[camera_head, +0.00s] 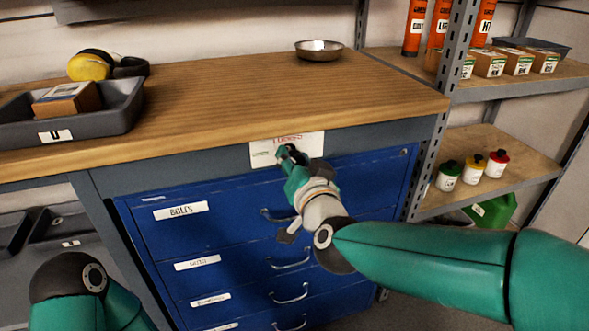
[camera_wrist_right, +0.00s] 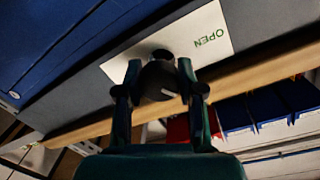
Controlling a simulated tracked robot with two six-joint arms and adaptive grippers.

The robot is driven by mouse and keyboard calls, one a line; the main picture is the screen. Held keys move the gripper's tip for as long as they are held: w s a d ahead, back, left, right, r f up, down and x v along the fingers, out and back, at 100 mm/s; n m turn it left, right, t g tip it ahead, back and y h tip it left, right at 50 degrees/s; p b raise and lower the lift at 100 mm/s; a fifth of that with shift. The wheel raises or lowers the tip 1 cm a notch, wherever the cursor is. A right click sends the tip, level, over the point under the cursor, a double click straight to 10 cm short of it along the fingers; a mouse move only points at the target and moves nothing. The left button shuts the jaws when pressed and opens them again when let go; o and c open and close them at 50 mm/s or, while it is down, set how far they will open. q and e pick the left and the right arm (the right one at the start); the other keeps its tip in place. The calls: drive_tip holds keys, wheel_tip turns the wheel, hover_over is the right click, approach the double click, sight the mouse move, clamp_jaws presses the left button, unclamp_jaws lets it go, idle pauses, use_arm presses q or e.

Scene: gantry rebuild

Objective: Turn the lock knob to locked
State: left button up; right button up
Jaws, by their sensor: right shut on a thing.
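A white lock plate (camera_head: 262,152) is fixed to the bench front above the blue drawers, with red lettering along its top edge. It also shows in the right wrist view (camera_wrist_right: 212,32), where green "OPEN" lettering is readable. My right gripper (camera_head: 289,153) reaches the plate and hides most of the knob in the head view. In the right wrist view my right gripper (camera_wrist_right: 160,77) has its two fingers on either side of the dark round knob (camera_wrist_right: 158,84), shut on it. A short pale mark shows on the knob; which word it points to I cannot tell. My left gripper is out of view.
The blue drawer cabinet (camera_head: 190,235) with protruding handles is below the plate. The wooden worktop (camera_head: 230,95) overhangs it, holding a grey tray (camera_head: 95,123) and a metal bowl (camera_head: 319,50). A metal shelf post (camera_head: 440,120) stands to the right.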

drive_tip(key=m+b, duration=0.1)
drive_tip(key=m, duration=0.1)
drive_tip(key=m+b, duration=0.1)
drive_tip(key=m, duration=0.1)
drive_tip(key=shift+w+d+f+y+b, duration=0.1)
drive_tip(key=shift+d+f+y+b, duration=0.1)
drive_tip(key=shift+y+b, duration=0.15)
drive_tip(key=shift+r+m+b, duration=0.15)
drive_tip(key=shift+m+b, duration=0.7)
drive_tip(key=shift+m, duration=0.45)
drive_tip(key=o, duration=1.2)
drive_tip(key=shift+c, duration=0.2)
